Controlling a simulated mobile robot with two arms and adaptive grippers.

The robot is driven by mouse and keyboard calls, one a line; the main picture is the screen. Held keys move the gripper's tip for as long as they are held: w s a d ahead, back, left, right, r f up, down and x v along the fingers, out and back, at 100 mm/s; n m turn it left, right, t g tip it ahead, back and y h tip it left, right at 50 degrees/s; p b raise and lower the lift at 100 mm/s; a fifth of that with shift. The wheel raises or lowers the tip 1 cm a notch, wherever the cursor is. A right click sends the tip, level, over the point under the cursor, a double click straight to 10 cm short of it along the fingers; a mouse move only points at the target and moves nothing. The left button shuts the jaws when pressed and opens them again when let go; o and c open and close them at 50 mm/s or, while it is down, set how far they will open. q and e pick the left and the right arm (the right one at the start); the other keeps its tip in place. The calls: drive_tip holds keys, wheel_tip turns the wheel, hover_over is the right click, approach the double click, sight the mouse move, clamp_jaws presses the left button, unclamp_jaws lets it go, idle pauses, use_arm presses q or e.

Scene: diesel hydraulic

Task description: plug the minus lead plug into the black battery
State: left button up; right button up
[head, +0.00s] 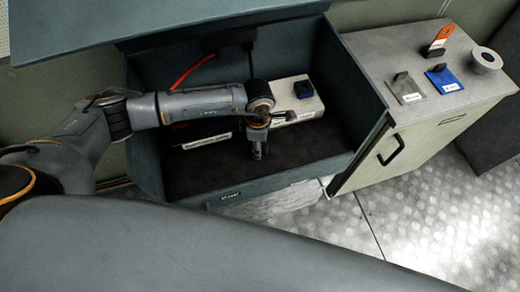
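My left gripper (257,152) points down inside an open teal locker (280,178), just right of a white label strip. Its fingers are small and dark, so I cannot tell whether they are open or shut, or whether they hold anything. A black lead (248,58) comes down the locker's back wall and passes behind my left arm; I cannot make out the minus lead plug at its end. A dark shape with a white label (207,142), possibly the black battery, lies left of the gripper, mostly hidden by my arm. My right gripper is not in view.
A red lead (192,70) hangs at the back left. The locker's raised lid (130,22) and walls bound the space. A grey cabinet (425,100) stands right.

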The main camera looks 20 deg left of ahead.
use_arm(q)
clamp_jaws()
drive_tip(key=shift+r, duration=0.15)
drive_tip(key=shift+r+p, duration=0.8)
drive_tip(key=shift+r, duration=0.5)
drive_tip(key=shift+r, duration=0.1)
drive_tip(key=shift+r+p, duration=1.25)
drive_tip(key=shift+r, duration=0.75)
